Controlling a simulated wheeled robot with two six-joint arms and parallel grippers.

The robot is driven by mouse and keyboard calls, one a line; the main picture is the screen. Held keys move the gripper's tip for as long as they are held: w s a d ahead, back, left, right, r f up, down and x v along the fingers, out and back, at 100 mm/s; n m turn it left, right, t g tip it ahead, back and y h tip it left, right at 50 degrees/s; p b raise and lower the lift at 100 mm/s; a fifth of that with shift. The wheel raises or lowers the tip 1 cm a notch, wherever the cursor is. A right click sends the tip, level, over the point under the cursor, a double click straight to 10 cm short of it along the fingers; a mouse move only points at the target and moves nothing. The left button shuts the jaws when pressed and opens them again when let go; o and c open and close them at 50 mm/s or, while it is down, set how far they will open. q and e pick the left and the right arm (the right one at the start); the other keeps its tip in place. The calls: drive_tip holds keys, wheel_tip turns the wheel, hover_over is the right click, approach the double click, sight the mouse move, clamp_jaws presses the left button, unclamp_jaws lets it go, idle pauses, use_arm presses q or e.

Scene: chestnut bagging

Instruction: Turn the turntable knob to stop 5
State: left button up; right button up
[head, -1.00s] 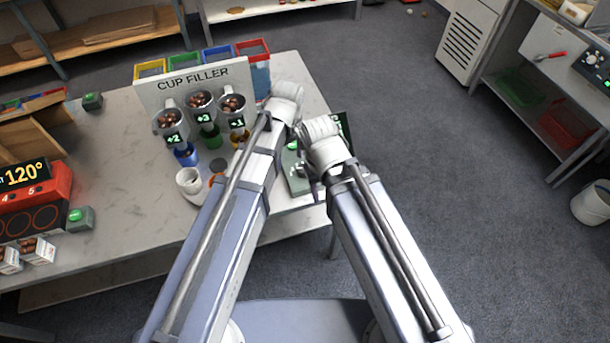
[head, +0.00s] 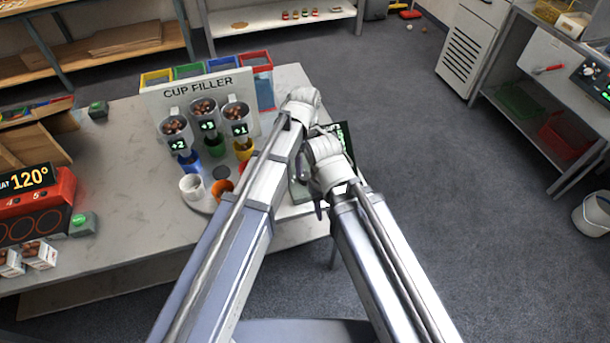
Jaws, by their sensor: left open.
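The round grey turntable (head: 205,206) sits in front of the white cup filler panel (head: 165,103). A white cup (head: 192,186) and an orange cup (head: 222,190) stand at its front. Blue (head: 189,162), green (head: 215,148) and yellow (head: 243,151) cups are under the chestnut hoppers. The knob is not visible; my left arm covers the turntable's right side. My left gripper (head: 302,170) is open, partly hidden between my two arms at the table's right part. My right gripper (head: 318,205) is beside it, and its jaws are unclear.
Yellow, green, blue and red bins stand behind the panel, the red one (head: 262,80) rightmost. A red roaster (head: 45,205) and a green-button box (head: 83,224) are at left. A dark display (head: 343,138) is behind my arms. Floor at right is clear up to a bucket (head: 593,214).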

sight(305, 175)
use_arm(q)
wheel_tip(305, 175, down, 6)
drive_tip(key=b, duration=0.5)
drive_tip(key=shift+f+b, duration=0.2)
drive_tip(key=shift+b, duration=0.1)
drive_tip(key=shift+r, duration=0.1)
clamp_jaws()
